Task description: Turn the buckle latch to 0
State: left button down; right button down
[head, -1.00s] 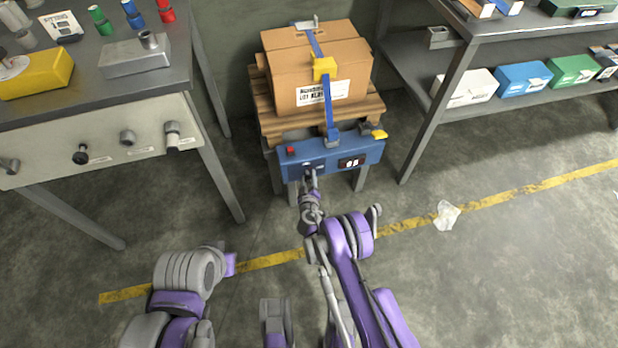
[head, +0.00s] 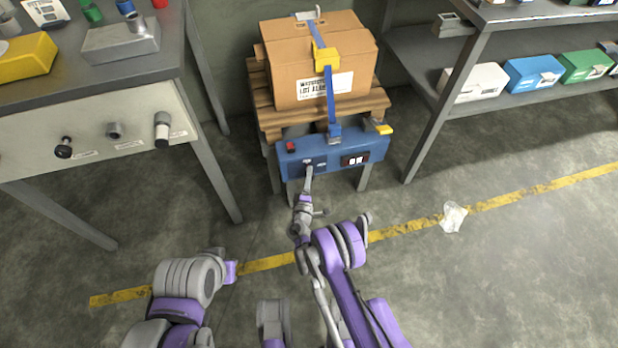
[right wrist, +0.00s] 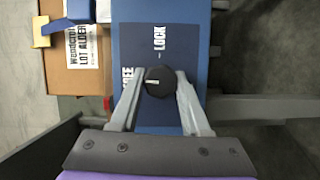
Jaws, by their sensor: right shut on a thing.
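A blue control box (head: 342,150) stands at the front of a pallet stand. In the right wrist view its dark panel (right wrist: 185,55) carries a round black knob (right wrist: 160,88) with a white pointer mark. My right gripper (right wrist: 160,76) is shut on the knob, one finger on each side. In the head view my right gripper (head: 308,171) reaches the box front, hiding the knob. My left gripper is not visible.
A strapped carton (head: 290,80) sits on the wooden pallet (head: 264,118). The box also has a red button (head: 290,146), a small display (head: 354,160) and a yellow-ended lever (head: 383,128). A workbench (head: 100,115) stands left, a shelf unit (head: 450,95) right.

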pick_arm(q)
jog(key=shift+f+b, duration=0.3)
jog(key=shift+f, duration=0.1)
pick_arm(e)
jog(key=shift+n, duration=0.4)
jog(key=shift+c, duration=1.9)
grip_release()
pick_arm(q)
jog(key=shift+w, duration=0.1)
